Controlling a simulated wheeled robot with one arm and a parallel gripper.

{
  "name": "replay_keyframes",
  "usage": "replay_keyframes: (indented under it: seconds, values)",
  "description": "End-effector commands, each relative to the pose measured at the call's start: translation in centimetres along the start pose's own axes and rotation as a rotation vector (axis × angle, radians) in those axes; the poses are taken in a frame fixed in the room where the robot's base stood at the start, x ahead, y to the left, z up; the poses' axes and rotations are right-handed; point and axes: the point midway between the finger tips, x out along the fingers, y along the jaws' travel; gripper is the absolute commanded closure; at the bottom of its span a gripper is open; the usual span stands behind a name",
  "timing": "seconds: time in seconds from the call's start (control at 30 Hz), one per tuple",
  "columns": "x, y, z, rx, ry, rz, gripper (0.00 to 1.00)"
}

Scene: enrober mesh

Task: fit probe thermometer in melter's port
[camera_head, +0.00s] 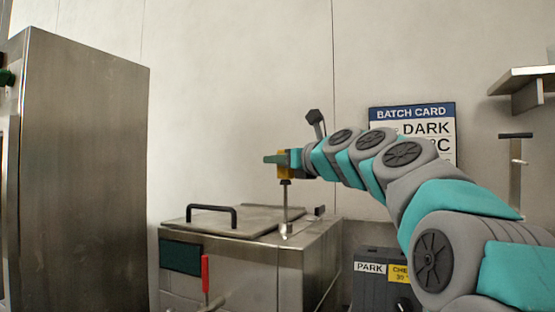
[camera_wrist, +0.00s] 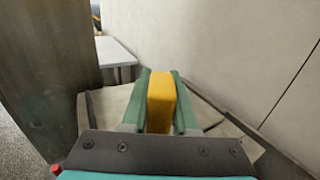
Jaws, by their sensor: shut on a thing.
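The melter (camera_head: 235,252) is a low steel box at the centre of the head view, with a lid (camera_head: 250,219) and a black handle. My gripper (camera_head: 276,160) is above the melter's right part. It is shut on the probe thermometer's yellow head (camera_wrist: 161,103), which sits between the two green fingers in the wrist view. The probe's stem (camera_head: 285,208) hangs about upright, down to the small bright fitting (camera_head: 287,229) on the melter's top by the lid's right edge. I cannot tell whether the tip is inside the port or just over it.
A tall steel cabinet (camera_head: 85,170) stands at the left. A red-handled lever (camera_head: 205,273) is at the melter's front. The wall behind carries a batch card (camera_head: 411,113); a shelf (camera_head: 522,80) is at the right.

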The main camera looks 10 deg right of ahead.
Motion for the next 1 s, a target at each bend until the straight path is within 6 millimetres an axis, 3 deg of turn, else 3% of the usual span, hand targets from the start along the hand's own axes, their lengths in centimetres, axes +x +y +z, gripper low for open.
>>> replay_keyframes:
  seconds: [1.0]
  values:
    - [0.0,0.1,-2.3,-0.001,0.000,0.001,1.00]
